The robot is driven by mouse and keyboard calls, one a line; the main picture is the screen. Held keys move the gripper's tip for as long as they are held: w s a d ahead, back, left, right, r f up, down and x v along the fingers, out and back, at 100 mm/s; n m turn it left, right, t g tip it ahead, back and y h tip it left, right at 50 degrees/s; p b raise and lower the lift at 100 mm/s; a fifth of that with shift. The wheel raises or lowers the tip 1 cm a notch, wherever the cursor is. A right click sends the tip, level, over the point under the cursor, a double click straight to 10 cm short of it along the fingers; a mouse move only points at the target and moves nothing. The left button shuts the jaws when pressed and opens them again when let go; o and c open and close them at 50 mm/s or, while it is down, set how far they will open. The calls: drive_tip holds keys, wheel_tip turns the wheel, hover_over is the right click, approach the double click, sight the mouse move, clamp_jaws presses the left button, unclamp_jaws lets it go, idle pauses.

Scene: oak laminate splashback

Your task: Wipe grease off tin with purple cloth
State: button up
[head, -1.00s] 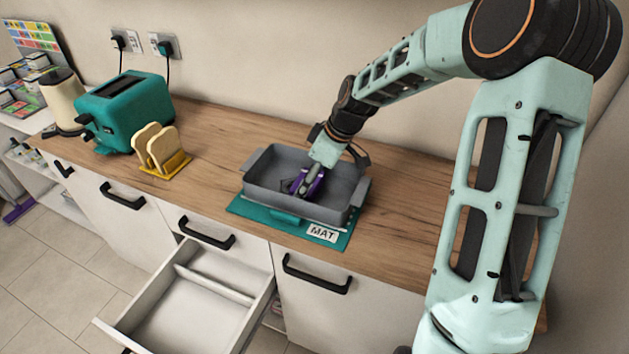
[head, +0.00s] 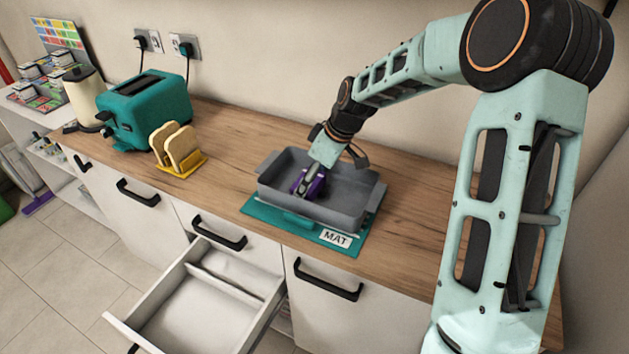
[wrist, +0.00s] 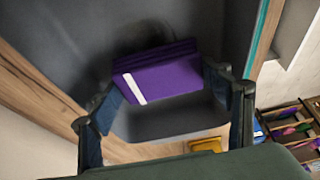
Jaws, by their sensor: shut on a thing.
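A grey roasting tin (head: 338,213) with raised end handles sits on a teal mat (head: 290,222) labelled MAT. My gripper (head: 308,184) reaches down inside the tin, left of its middle. It is shut on a folded purple cloth (head: 315,189), held low in the tin. In the wrist view the cloth (wrist: 165,78), with a white stripe, sits between my two fingers (wrist: 168,90). A dark smudge (wrist: 140,38) shows on the tin's grey surface beyond the cloth; I cannot tell whether it is grease or shadow. Whether the cloth touches the floor is unclear.
An open, empty-looking drawer (head: 205,305) juts out below the worktop, left of the tin. A yellow toast rack (head: 182,167) with bread and a teal toaster (head: 145,110) stand to the left. The worktop (head: 425,220) right of the tin is clear.

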sight(319, 188)
drive_tip(key=shift+w+a, duration=0.4)
drive_tip(key=shift+a, duration=0.3)
drive_tip(key=shift+w+a, duration=0.4)
drive_tip(key=shift+a, duration=0.3)
drive_tip(key=shift+w+a, duration=0.4)
drive_tip(key=shift+a, duration=0.3)
drive_tip(key=shift+s+d+f, duration=0.1)
drive_tip(key=shift+s+d, duration=0.45)
drive_tip(key=shift+d, duration=0.35)
drive_tip(key=shift+s+d+f, duration=0.1)
drive_tip(key=shift+s+d, duration=0.45)
drive_tip(key=shift+d, duration=0.35)
drive_tip(key=shift+s+d+r, duration=0.15)
drive_tip(key=shift+s+d, duration=0.35)
drive_tip(key=shift+d, duration=0.35)
drive_tip(key=shift+d, duration=0.1)
drive_tip(key=shift+s+d, duration=0.25)
drive_tip(key=shift+d, duration=0.2)
drive_tip(key=shift+s+d, duration=0.2)
drive_tip(key=shift+d, duration=0.05)
drive_tip(key=shift+d, duration=0.1)
